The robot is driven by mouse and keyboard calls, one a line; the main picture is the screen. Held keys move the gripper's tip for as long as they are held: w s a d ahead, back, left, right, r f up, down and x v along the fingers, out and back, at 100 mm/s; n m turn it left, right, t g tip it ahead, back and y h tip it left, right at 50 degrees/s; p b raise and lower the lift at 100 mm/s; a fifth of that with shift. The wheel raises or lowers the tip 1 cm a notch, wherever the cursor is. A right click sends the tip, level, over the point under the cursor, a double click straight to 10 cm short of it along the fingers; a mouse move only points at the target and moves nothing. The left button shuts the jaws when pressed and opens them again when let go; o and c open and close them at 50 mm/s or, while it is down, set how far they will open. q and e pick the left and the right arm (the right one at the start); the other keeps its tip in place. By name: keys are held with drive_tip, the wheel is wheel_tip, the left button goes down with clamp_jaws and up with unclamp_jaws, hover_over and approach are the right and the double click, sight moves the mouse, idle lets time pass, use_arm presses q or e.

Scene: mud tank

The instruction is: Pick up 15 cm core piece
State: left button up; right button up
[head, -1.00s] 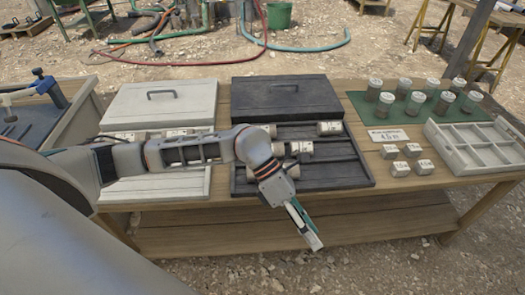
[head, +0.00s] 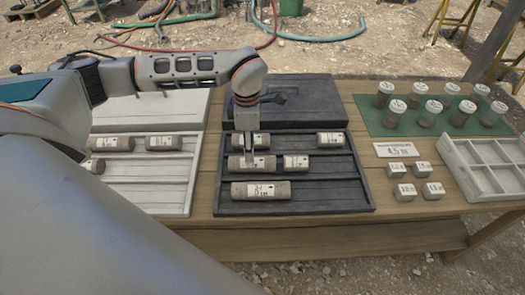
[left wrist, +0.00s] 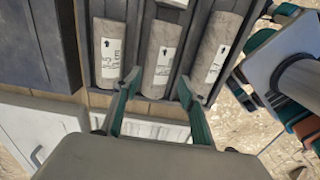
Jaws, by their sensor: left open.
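My left gripper (head: 250,154) points down over the black core tray (head: 345,200), fingers open, with its tips close to a grey core piece (head: 240,164) in the middle row. In the left wrist view the open fingers (left wrist: 158,84) straddle the near end of the middle core piece (left wrist: 168,35); I cannot tell whether they touch it. Another core piece (head: 296,162) lies to its right in the same row. The front row holds a longer piece (head: 261,190); the back row holds a piece (head: 330,139) at right and one partly behind the gripper. Label writing is too small to read surely. My right gripper is not in view.
A white core tray (head: 180,197) with several pieces stands to the left. A black lid (head: 315,100) lies behind the black tray. Small labelled blocks (head: 404,191), a sign (head: 396,149), jars on a green mat (head: 365,112) and a divided tray (head: 455,158) are at the right.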

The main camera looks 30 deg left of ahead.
use_arm(q)
drive_tip(key=shift+w+f, duration=0.1)
drive_tip(key=shift+w, duration=0.4)
drive_tip(key=shift+f, duration=0.2)
drive_tip(key=shift+s+f, duration=0.3)
drive_tip(key=shift+f, duration=0.9)
wheel_tip(320, 180, down, 4)
drive_tip(key=shift+d+f, duration=0.15)
drive_tip(key=shift+w+f, duration=0.1)
drive_tip(key=shift+f, duration=0.1)
clamp_jaws()
drive_tip(key=shift+r, duration=0.1)
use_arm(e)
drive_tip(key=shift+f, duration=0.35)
